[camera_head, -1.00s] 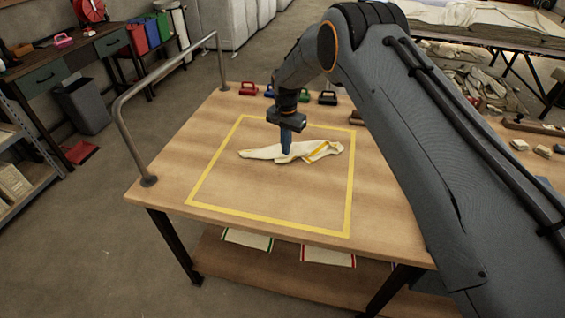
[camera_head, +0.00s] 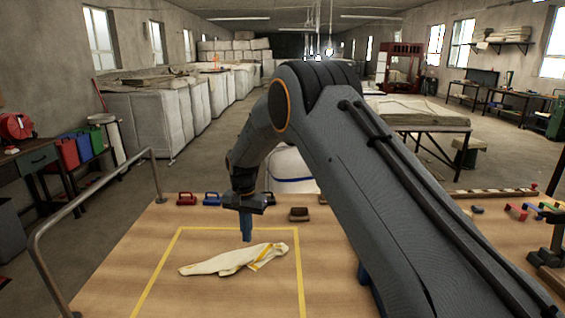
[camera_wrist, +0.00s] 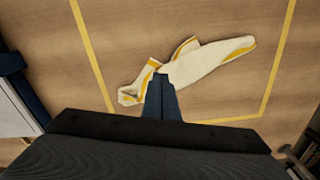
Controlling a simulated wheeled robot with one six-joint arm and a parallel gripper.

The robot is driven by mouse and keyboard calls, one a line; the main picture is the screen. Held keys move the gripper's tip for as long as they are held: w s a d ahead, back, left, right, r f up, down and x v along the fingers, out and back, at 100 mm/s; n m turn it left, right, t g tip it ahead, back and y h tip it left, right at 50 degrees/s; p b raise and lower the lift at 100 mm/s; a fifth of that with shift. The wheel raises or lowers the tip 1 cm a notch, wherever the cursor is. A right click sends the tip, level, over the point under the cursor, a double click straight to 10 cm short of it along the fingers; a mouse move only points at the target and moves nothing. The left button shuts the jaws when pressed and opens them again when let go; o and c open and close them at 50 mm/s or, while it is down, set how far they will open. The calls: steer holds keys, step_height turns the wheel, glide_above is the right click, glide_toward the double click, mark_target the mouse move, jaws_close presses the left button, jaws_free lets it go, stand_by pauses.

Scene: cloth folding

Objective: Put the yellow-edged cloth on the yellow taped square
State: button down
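The cream cloth with yellow edging (camera_head: 222,264) lies crumpled in a long, narrow heap inside the yellow taped square (camera_head: 298,262) on the wooden table. Its yellow stripes show towards the right end in the head view. The cloth (camera_wrist: 210,64) also lies inside the tape lines (camera_wrist: 92,55) in the wrist view. My gripper (camera_head: 247,238) points down at the cloth's far edge, its fingers close together. In the wrist view the fingers (camera_wrist: 161,82) cover part of the cloth. I see no cloth clearly pinched between them; whether the tips touch it is unclear.
Coloured clamps (camera_head: 211,199) and a brown block (camera_head: 299,214) stand along the table's far edge. A metal rail (camera_head: 100,196) rises at the table's left. More coloured items (camera_head: 516,211) lie at the right, beyond my arm. The square around the cloth is clear.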

steer(key=s+d+r+b, duration=0.1)
steer(key=s+d+r, duration=0.1)
steer(key=d, duration=0.4)
steer(key=s+d+r+b, duration=0.1)
steer(key=s+d+r, duration=0.1)
steer(key=d, duration=0.5)
steer(key=s+d+n+b, duration=0.1)
steer(key=s+d+b, duration=0.1)
steer(key=s+d, duration=0.8)
steer(key=s+d+n+t+b, duration=0.1)
steer(key=s+d+b, duration=0.1)
steer(key=s+d, duration=0.8)
steer(key=s, duration=0.5)
steer(key=shift+s+f+n, duration=0.3)
steer(key=shift+f, duration=0.05)
